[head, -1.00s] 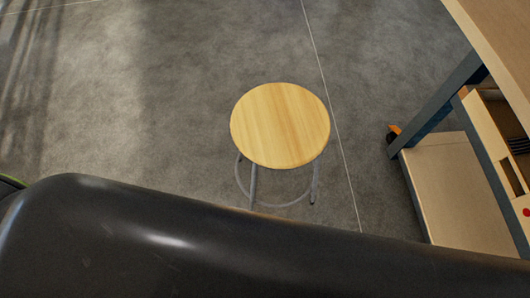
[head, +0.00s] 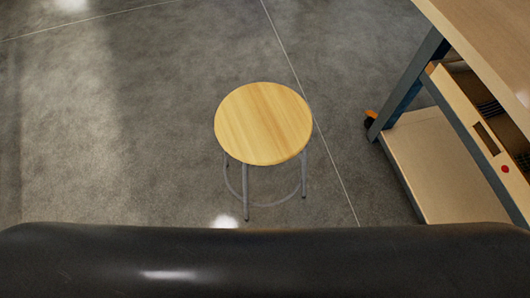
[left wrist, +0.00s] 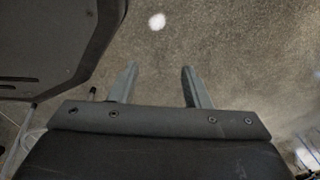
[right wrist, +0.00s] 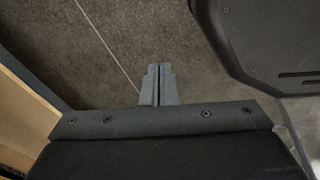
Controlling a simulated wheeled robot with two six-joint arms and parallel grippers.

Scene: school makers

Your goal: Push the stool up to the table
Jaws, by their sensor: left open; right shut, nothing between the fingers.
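The stool (head: 263,124) has a round light-wood seat and grey metal legs with a ring. It stands upright on the floor in the middle of the head view, just beyond my dark body at the bottom. The table (head: 492,40) is at the right, with a wooden top and blue-grey legs; a strip of floor separates it from the stool. My left gripper (left wrist: 158,88) is open and empty over the floor in the left wrist view. My right gripper (right wrist: 158,84) is shut and empty in the right wrist view. Neither gripper shows in the head view.
The table has a low wooden shelf (head: 436,165), an orange-and-black caster (head: 370,119) and an open drawer-like tray (head: 490,125) under its top. The grey floor (head: 110,130) is clear left of and behind the stool. A wooden panel (right wrist: 22,105) is at the left of the right wrist view.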

